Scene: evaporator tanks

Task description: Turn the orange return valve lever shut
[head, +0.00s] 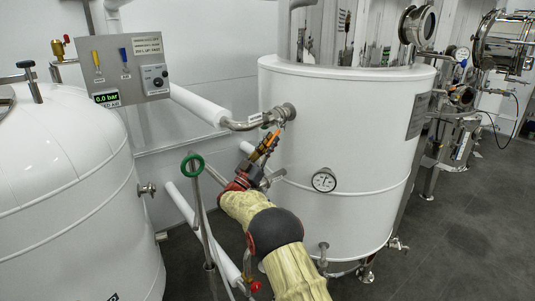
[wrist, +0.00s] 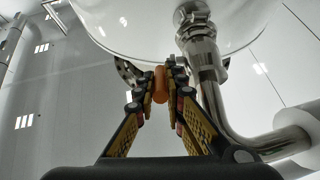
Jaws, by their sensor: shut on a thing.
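The orange return valve lever (wrist: 160,84) shows in the wrist view, between the fingertips of my gripper (wrist: 158,88). The fingers are closed on it from both sides. In the head view my gripper (head: 268,143) is beside the white tank, just below the pipe joint (head: 278,115). An orange tip of the lever (head: 277,129) shows there by the joint. The valve body is mostly hidden behind the gripper, so the lever's angle is hard to tell.
The white tank (head: 345,120) with a round gauge (head: 324,180) is close on the right. A second white tank (head: 65,190) stands on the left. A green-ringed stand (head: 192,165) is left of my arm. A control panel (head: 128,68) hangs above.

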